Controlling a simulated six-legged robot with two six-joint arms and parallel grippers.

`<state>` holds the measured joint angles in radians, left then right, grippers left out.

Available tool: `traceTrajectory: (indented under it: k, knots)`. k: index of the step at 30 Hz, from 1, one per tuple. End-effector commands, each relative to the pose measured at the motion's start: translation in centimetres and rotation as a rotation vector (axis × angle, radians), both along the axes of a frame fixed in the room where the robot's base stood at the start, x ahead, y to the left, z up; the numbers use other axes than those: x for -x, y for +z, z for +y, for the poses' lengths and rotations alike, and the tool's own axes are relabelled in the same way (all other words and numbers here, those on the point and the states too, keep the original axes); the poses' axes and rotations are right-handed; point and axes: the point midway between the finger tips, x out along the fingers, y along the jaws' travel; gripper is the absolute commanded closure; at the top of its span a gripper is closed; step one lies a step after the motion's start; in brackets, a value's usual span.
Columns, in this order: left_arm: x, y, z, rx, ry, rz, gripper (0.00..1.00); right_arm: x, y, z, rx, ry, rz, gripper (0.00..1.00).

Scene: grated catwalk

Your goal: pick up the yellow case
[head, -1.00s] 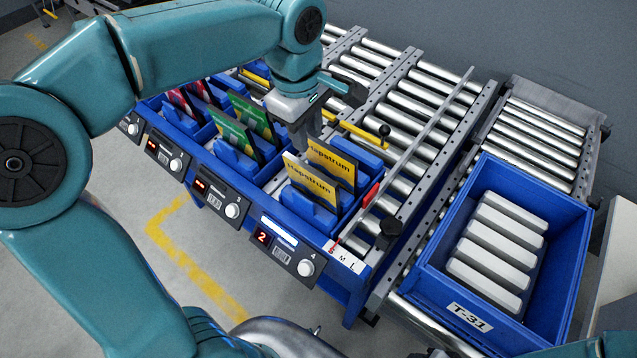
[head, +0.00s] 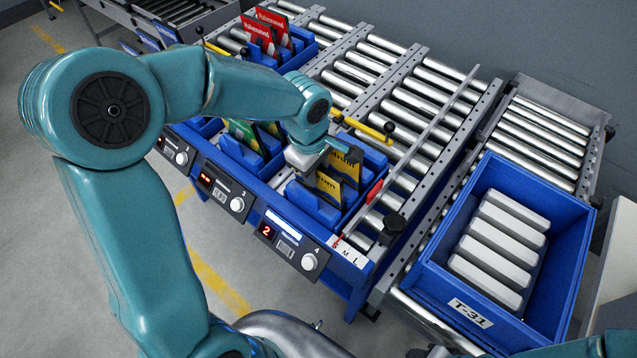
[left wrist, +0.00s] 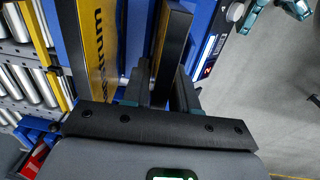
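Two yellow cases with dark lettering stand upright in the blue slotted bin nearest the ruler marks. The front yellow case (head: 328,187) is partly hidden by my left gripper (head: 322,158). The back yellow case (head: 346,165) stands just behind it. In the left wrist view, the front case (left wrist: 173,40) shows nearly edge-on between the fingers of my left gripper (left wrist: 161,88), and the back case (left wrist: 97,50) is outside them to the left. The fingers are apart, one on each side of the front case; firm contact does not show.
Green cases (head: 244,132) stand in the neighbouring slot and red cases (head: 270,28) farther back. A yellow bar with a black knob (head: 389,128) lies behind the bin. A blue crate (head: 577,255) with several pale blocks stands on the rollers at right.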

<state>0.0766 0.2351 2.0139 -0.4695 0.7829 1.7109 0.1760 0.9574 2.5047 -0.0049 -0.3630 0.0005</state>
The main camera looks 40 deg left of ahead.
Motion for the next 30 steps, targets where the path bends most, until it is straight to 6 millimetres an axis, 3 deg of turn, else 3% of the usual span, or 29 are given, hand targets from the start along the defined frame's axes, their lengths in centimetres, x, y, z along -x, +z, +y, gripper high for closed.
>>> traceTrajectory:
  k: [4,11,13,14,22,26,30]
  knots:
    - [-0.2,-1.5,-0.1,0.001,-0.001,0.0,0.72,0.0,0.1,0.0,0.0,0.0,0.0,0.57]
    - [-0.3,-1.6,-0.1,0.001,-0.001,-0.002,0.72,0.0,0.1,0.0,0.0,0.0,0.0,0.57]
    - [-0.3,-1.6,-0.1,0.001,-0.001,-0.002,0.95,0.0,0.1,0.0,0.0,0.0,0.0,0.57]
    - [-0.2,-1.6,-0.1,0.001,-0.001,-0.002,1.0,0.0,0.1,0.0,0.0,0.0,0.0,0.57]
    - [-0.3,-1.5,-0.1,0.001,-0.001,-0.002,1.0,0.0,0.1,0.0,0.0,0.0,0.0,0.57]
    - [-0.4,-0.5,-0.1,0.0,-0.001,-0.006,1.0,0.0,0.0,0.0,0.0,0.0,0.0,0.57]
    - [-0.4,2.4,-0.1,0.0,-0.001,-0.01,1.0,0.0,-0.1,0.0,0.0,0.0,0.0,0.57]
